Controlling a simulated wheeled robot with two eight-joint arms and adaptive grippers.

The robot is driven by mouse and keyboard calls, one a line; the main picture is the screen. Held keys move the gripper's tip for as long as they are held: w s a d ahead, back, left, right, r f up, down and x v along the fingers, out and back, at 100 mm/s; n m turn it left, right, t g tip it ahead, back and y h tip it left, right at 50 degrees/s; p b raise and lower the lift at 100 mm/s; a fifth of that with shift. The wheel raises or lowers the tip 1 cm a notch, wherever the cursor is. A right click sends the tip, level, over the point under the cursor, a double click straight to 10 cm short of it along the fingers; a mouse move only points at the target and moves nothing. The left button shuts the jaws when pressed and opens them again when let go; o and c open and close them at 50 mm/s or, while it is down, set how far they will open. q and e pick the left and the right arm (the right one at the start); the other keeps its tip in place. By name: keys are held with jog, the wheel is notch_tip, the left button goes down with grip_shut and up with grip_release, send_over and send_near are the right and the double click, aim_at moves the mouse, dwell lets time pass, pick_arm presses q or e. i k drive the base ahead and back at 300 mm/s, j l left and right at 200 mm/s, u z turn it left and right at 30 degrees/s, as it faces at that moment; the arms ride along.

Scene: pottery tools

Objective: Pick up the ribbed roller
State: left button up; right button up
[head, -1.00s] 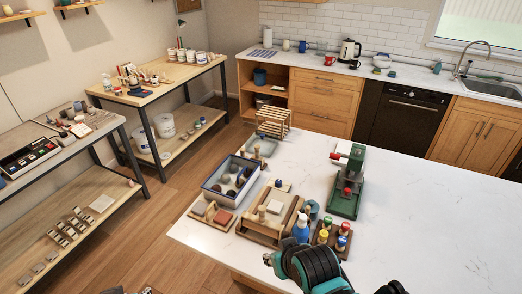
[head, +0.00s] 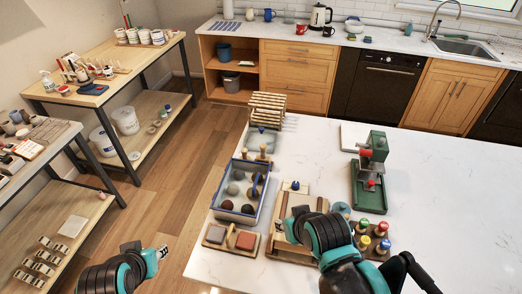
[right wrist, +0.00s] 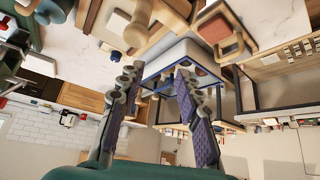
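I cannot pick out the ribbed roller for certain. Wooden tools stand on a wooden board (head: 284,246) on the white counter, partly hidden behind my right arm. My right gripper (head: 290,222) reaches over this board in the head view. In the right wrist view its two fingers (right wrist: 155,100) are spread wide with nothing held between them. A pale wooden knobbed tool (right wrist: 137,32) shows beyond the fingers there. My left gripper (head: 152,256) is empty-looking, off the counter's left edge above the floor; its finger opening is too small to judge.
A blue-rimmed tray (head: 233,214) of round lumps lies left of the board. A wooden slatted rack (head: 267,106) stands behind it. A green press (head: 370,180) and several colour-topped bottles (head: 364,242) stand to the right. The counter's right side is clear.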

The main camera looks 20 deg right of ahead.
aim_at(262, 158)
jog(key=i+j+z, duration=0.2)
jog(key=j, duration=0.3)
jog(key=j+z, duration=0.2)
jog(key=j, duration=0.35)
jog(key=i+j+z, duration=0.15)
jog(key=j, duration=0.4)
jog(key=i+j+z, duration=0.2)
jog(key=j, duration=0.2)
jog(key=j+z, duration=0.15)
jog(key=j, duration=0.2)
jog(key=j+z, duration=0.2)
jog(key=j, duration=0.25)
jog(key=i+j+z, duration=0.3)
jog(key=i, duration=0.2)
jog(key=i+j+z, duration=0.25)
jog(key=i+j, duration=0.2)
jog(key=j, duration=0.1)
